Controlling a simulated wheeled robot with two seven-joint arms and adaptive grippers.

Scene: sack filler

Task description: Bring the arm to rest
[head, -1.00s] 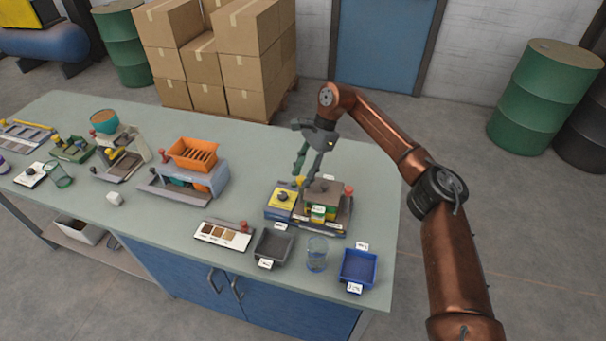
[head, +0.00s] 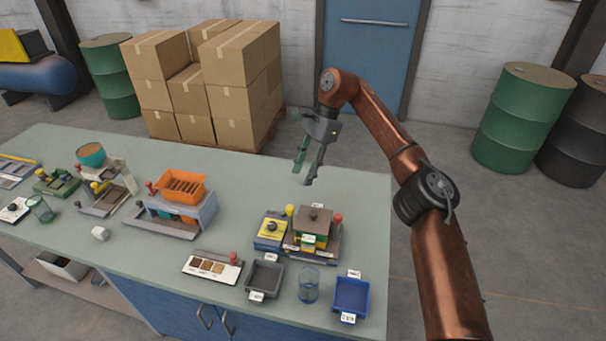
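The gripper hangs above the back right part of the bench (head: 350,200), clear of the things there. Its two fingers look apart, with nothing seen between them. Below and in front of it stands the sack filler unit (head: 312,232), with a brown top, green and yellow parts and a red knob. A blue and yellow box (head: 271,231) with a dark knob stands at its left. My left gripper is not in view.
Along the front right stand a sample card (head: 211,267), a grey tray (head: 264,275), a clear glass (head: 308,285) and a blue tray (head: 350,296). An orange-basket machine (head: 180,190) stands mid-bench. Cartons (head: 205,85) and green drums (head: 522,118) stand behind. The bench's back strip is clear.

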